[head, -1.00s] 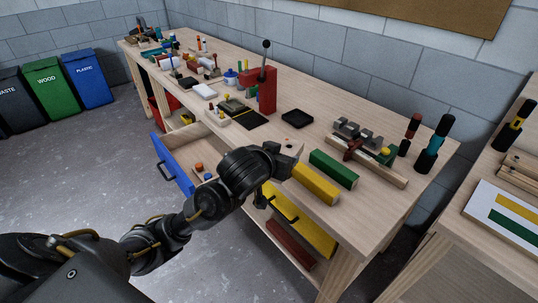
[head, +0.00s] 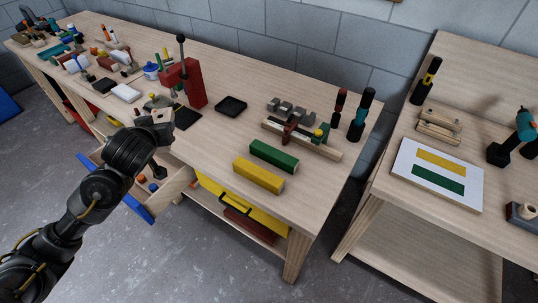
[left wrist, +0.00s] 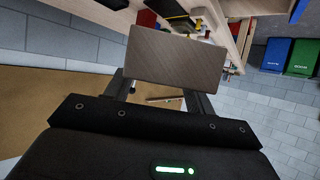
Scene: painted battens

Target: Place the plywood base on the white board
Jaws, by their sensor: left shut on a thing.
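My left gripper (head: 158,122) is at the left of the head view, over the near edge of the long bench. In the left wrist view it is shut on the plywood base (left wrist: 178,56), a flat brown rectangular plate held between the fingers. In the head view the plate is mostly hidden by the gripper, and only a pale bit shows. The white board (head: 470,203) lies flat on the right-hand bench, with a yellow and a green stripe on it. The gripper is far to its left. My right gripper is not in view.
A yellow batten (head: 258,175) and a green batten (head: 274,156) lie on the long bench. A clamping fixture (head: 300,138) and two upright screwdrivers stand behind them. A red press (head: 183,84) stands near the gripper. An open blue-fronted drawer (head: 128,193) juts out below. A floor gap separates the benches.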

